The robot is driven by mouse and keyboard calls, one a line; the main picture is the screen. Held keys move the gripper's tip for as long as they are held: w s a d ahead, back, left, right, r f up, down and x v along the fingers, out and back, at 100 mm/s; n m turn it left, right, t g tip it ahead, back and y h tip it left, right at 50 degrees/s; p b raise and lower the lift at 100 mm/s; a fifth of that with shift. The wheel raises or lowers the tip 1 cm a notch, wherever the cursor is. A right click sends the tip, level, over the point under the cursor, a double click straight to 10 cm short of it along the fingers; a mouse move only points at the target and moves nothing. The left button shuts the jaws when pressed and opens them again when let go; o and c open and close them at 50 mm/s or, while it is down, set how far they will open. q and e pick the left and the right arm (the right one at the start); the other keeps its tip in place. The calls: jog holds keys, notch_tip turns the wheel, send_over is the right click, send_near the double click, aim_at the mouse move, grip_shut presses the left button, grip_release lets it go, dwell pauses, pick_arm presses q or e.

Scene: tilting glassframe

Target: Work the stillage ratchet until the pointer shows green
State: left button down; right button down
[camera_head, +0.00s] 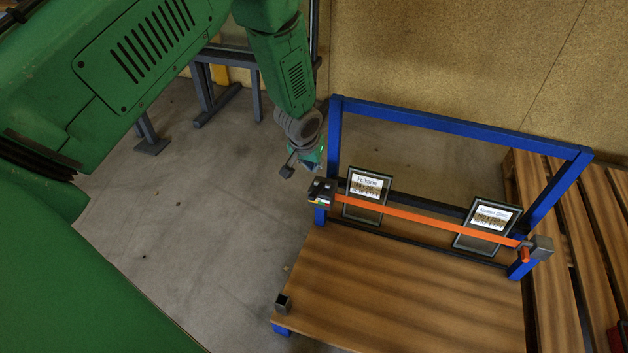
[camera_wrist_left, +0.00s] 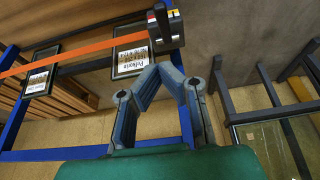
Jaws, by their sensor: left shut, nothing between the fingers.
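The ratchet (camera_head: 321,191) is a dark block at the left end of the orange strap (camera_head: 430,219), on the left post of the blue stillage frame (camera_head: 333,150). Small coloured patches show on it, but I cannot tell where its pointer stands. In the left wrist view the ratchet (camera_wrist_left: 167,30) is near the top, with red and yellow patches. My left gripper (camera_head: 310,160) is just behind and above the ratchet. In the left wrist view its fingertips (camera_wrist_left: 165,72) are together and empty, below the ratchet and seemingly apart from it. My right gripper is out of view.
Two framed glass panes with labels, one at left (camera_head: 365,194) and one at right (camera_head: 485,226), stand behind the strap. A grey bracket (camera_head: 541,246) holds the strap's right end. A wooden pallet (camera_head: 583,230) lies at right; bare concrete floor (camera_head: 200,215) is at left.

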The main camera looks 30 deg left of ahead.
pick_arm(q)
jog(key=shift+w+a+r, duration=0.3)
jog(key=shift+w+a, duration=0.1)
jog(key=shift+w, duration=0.05)
jog(key=shift+a, duration=0.1)
jog(key=b, duration=0.4)
send_over(316, 192)
notch_tip(316, 192, down, 10)
jog(key=shift+r, duration=0.2)
jog(key=shift+s+f+b, duration=0.15)
jog(key=shift+f+b, duration=0.15)
jog(key=shift+f, duration=0.3)
jog(key=shift+s+f+b, duration=0.15)
jog(key=shift+f+b, duration=0.1)
jog(key=shift+f, duration=0.3)
jog(key=shift+s+f+b, duration=0.3)
jog(key=shift+s+f, duration=0.05)
jog(key=shift+f, duration=0.25)
